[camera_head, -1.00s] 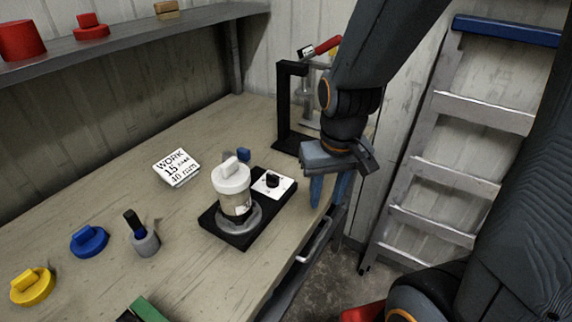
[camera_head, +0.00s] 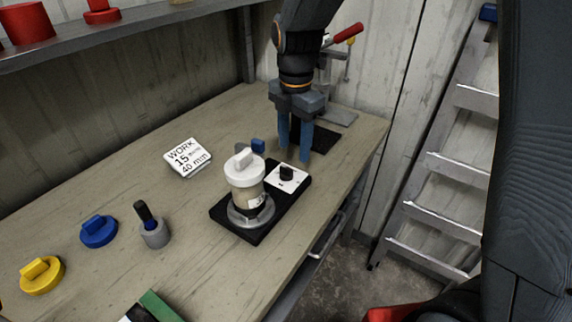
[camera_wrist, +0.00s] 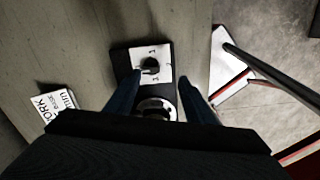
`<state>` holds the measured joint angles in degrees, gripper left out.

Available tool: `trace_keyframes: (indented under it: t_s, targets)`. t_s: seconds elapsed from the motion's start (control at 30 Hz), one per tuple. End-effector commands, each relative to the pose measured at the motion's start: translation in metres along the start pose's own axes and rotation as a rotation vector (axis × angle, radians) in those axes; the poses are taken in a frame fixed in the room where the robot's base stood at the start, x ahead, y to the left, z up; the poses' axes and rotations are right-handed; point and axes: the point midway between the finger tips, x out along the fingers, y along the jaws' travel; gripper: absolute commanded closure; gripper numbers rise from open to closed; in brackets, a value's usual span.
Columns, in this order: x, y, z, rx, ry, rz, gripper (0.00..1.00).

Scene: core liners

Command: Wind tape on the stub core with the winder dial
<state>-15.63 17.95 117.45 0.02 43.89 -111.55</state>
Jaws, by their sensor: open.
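The winder dial (camera_head: 287,173) is a black knob on a white numbered plate (camera_head: 299,180), at the far end of a black base (camera_head: 277,212). The stub core (camera_head: 249,198), a pale cylinder under a white cap (camera_head: 244,168), stands upright on a grey disc on the same base. My gripper (camera_head: 294,156) is open and empty, fingers pointing down, above and just behind the dial. In the wrist view the dial (camera_wrist: 151,65) shows ahead between the two fingers, apart from them. The stub core is partly hidden there by my gripper.
A white card (camera_head: 187,157) reads "WORK 15 40 mm"; its middle word is unclear. A small blue block (camera_head: 258,146) lies near the base. A grey pot (camera_head: 155,234), a blue cap (camera_head: 98,231) and a yellow cap (camera_head: 42,275) stand at left. A red-handled press (camera_head: 345,35) stands behind.

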Motion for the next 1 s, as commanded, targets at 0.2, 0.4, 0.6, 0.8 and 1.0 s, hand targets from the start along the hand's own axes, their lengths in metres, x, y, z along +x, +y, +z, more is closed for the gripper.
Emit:
trace_keyframes:
  t_s: [0.2, 0.4, 0.6, 0.8, 1.0]
  targets:
    - [0.0, 0.019, -0.008, -0.236, 0.006, -0.012, 0.52]
    - [0.016, 0.019, -0.009, -0.263, 0.008, -0.016, 0.52]
    - [0.048, 0.019, -0.009, -0.261, 0.008, -0.015, 0.52]
    - [0.07, 0.019, -0.009, -0.26, 0.007, -0.013, 0.52]
    - [0.077, 0.019, -0.009, -0.259, 0.006, -0.011, 0.52]
